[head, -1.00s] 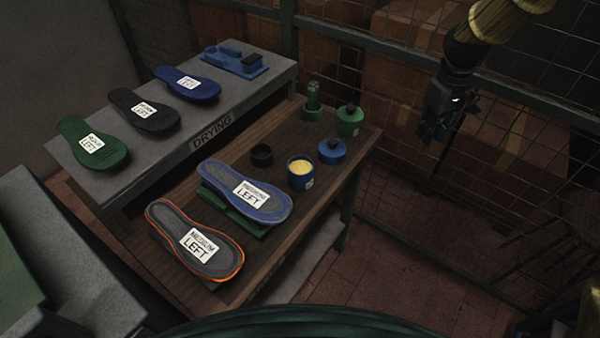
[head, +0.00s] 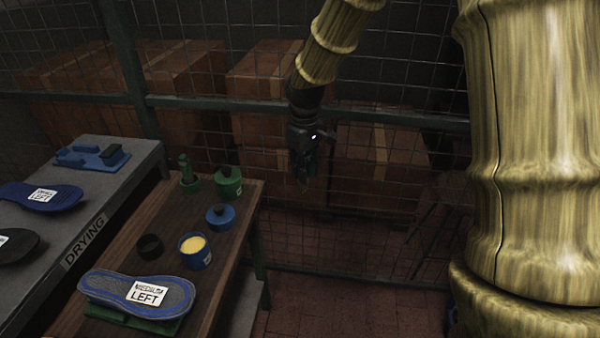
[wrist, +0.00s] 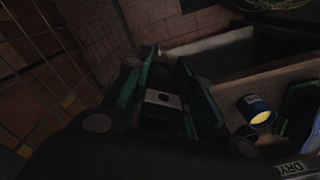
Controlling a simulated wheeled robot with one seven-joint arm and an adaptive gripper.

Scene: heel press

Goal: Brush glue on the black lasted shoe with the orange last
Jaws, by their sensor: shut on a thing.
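My gripper (head: 303,170) hangs to the right of the wooden table, in front of the wire mesh. It is shut on a dark thing, likely a brush, whose grey end with a dark hole (wrist: 162,98) shows between the fingers in the wrist view. The open blue pot (head: 195,252) with yellow glue stands on the table; it also shows in the wrist view (wrist: 256,109). A blue-edged grey sole labelled LEFT (head: 138,292) lies on a green stand. The orange-edged shoe is outside the head view now.
A black ring-like holder (head: 150,247), a blue lidded pot (head: 220,217), a green lidded pot (head: 228,182) and a green brush in its holder (head: 188,178) stand on the table. The grey DRYING shelf (head: 125,185) is left. Mesh fence and boxes stand behind.

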